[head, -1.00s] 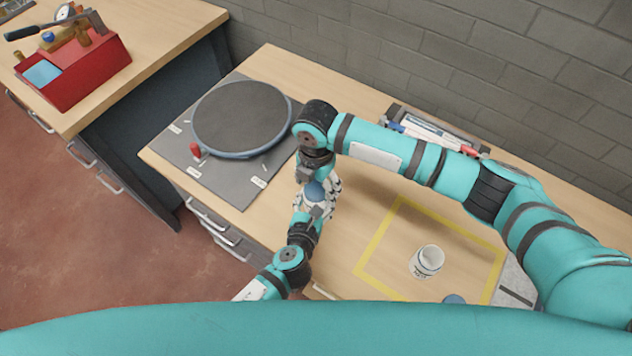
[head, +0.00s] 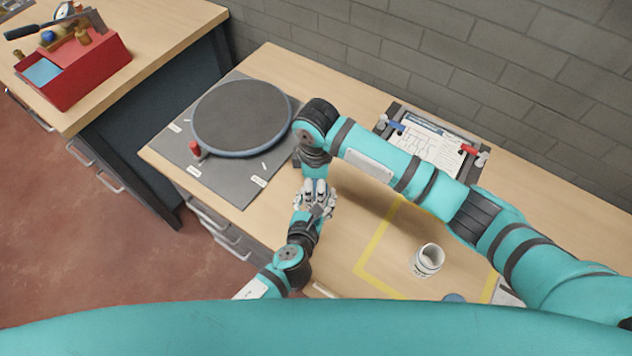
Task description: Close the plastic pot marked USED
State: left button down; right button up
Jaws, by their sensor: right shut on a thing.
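My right gripper (head: 318,186) is shut and points down at the front edge of the bench. The blue round top seen there earlier is now hidden by its fingers. My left gripper (head: 312,212) meets it from below. Its fingers overlap the right ones, so I cannot tell whether it is open or what it holds. A white pot (head: 428,260) stands upright and open inside the yellow outline, apart from both grippers. It bears dark print, too small to read. A blue round thing (head: 453,298) shows at the lower edge, partly hidden by my body.
A grey plate with a round dark disc (head: 241,118) and a red knob lies left of the grippers. A clipboard (head: 432,143) lies at the back, behind my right arm. A red toolbox (head: 85,65) stands on the other bench. The yellow-outlined area (head: 380,240) is mostly clear.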

jog(key=m, duration=0.5)
jog(key=shift+s+a+m, duration=0.1)
jog(key=shift+m, duration=0.2)
jog(key=m, duration=0.6)
jog(key=shift+m, duration=0.3)
jog(key=o, duration=1.3)
jog(key=shift+o, duration=0.2)
jog(key=shift+r, duration=0.1)
notch_tip(320, 180, up, 12)
pick_arm(q)
jog(key=shift+c, duration=1.8)
grip_release()
